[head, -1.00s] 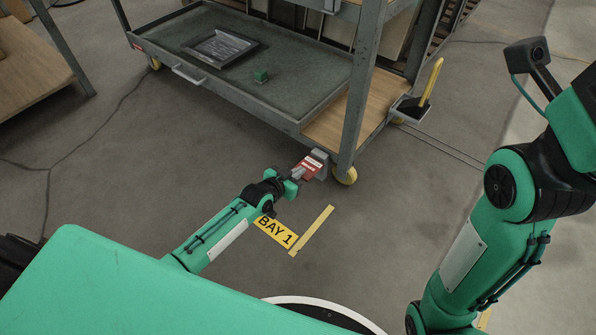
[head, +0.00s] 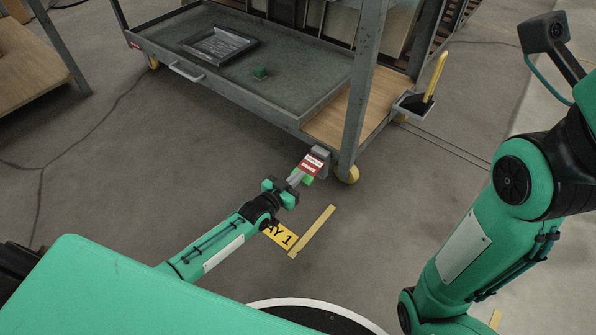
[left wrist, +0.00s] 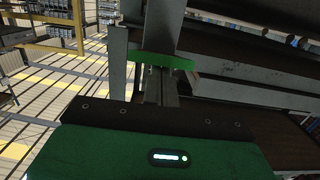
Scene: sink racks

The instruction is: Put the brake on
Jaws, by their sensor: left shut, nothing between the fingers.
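The cart (head: 225,95) stands ahead of me. Its brake is a red plate with white marking (head: 313,163) on a grey bracket (head: 322,157), at the near lower corner beside a yellow caster (head: 346,174). A small green part (head: 307,180) shows just under the red plate. My left gripper (head: 297,178) is shut and empty, its tips right at the brake; I cannot tell whether they touch. My right gripper is out of view.
A dustpan with a yellow handle (head: 434,78) is at the cart's right. A yellow BAY 1 floor marking (head: 282,236) lies below my left arm.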

